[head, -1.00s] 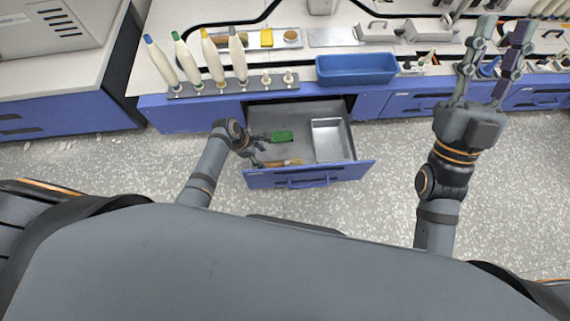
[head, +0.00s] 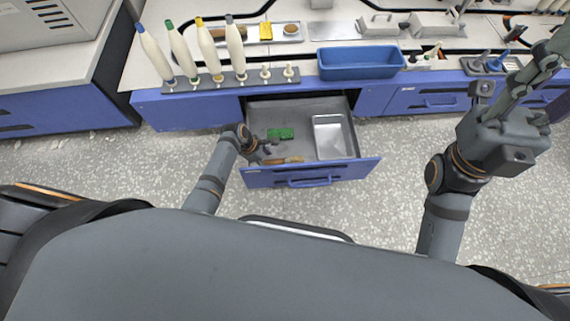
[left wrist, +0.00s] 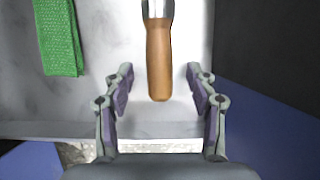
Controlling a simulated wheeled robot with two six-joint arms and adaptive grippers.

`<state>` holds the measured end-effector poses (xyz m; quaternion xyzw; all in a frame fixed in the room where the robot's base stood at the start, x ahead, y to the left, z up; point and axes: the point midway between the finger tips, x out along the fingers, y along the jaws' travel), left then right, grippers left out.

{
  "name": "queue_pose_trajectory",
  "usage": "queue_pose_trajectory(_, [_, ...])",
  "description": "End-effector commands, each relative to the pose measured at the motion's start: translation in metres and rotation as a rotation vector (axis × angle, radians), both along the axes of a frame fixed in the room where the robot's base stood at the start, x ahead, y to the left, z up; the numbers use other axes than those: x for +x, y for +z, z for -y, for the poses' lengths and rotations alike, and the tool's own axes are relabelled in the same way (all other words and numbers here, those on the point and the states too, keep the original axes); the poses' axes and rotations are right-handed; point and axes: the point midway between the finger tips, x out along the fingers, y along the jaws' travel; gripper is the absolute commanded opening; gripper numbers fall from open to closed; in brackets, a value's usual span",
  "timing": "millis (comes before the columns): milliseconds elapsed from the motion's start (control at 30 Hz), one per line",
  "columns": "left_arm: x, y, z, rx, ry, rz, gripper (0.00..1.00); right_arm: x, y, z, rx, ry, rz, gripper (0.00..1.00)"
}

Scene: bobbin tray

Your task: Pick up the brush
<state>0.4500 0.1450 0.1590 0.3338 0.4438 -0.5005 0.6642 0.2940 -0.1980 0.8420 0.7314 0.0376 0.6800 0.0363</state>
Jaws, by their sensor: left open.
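The brush lies in the open drawer (head: 330,166). Its wooden handle (head: 292,159) points toward the drawer's left side in the head view. In the left wrist view the brown handle (left wrist: 159,62) and part of a metal collar show; the bristles are out of frame. My left gripper (head: 268,150) is over the drawer's left part. In the left wrist view its open fingers (left wrist: 158,88) stand on either side of the handle's end, with a gap on both sides. My right gripper (head: 545,62) is raised at the far right, away from the drawer; its jaw gap is unclear.
A green textured item (head: 280,133) lies behind the brush, and a metal tray (head: 328,118) fills the drawer's right part. A blue bin (head: 360,64) and a row of bobbins on a rack (head: 205,86) stand on the bench above. The drawer's front wall is close to the brush.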

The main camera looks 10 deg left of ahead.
Motion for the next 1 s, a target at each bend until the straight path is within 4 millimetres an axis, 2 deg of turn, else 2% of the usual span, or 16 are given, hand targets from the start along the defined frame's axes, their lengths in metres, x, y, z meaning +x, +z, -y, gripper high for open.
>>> queue_pose_trajectory(33, [0.001, -0.0176, 0.004, -0.001, 0.0, 0.0, 0.57, 0.0003, -0.0162, 0.0, 0.001, -0.005, 0.001, 0.34])
queue_pose_trajectory(67, [0.0016, -0.0205, 0.0054, 0.0, 0.0, 0.001, 0.57, 0.0005, -0.0185, -0.0001, 0.0, -0.007, 0.0, 0.34])
queue_pose_trajectory(300, [0.0024, -0.0189, 0.0073, 0.001, 0.001, 0.001, 0.57, 0.0008, -0.0157, -0.0004, 0.0, -0.011, 0.0, 0.34])
queue_pose_trajectory(367, [0.0023, -0.0189, 0.0071, 0.001, 0.0, 0.001, 0.5, 0.0007, -0.0156, -0.0004, 0.0, -0.011, 0.0, 0.34])
queue_pose_trajectory(733, [0.0021, -0.0189, 0.007, 0.001, 0.0, 0.001, 0.0, 0.0008, -0.0156, -0.0004, 0.0, -0.011, 0.0, 0.34])
queue_pose_trajectory(1000, [0.0022, -0.0166, 0.0071, 0.001, 0.0, 0.001, 0.0, 0.0009, -0.0138, -0.0004, 0.0, -0.01, -0.001, 0.34])
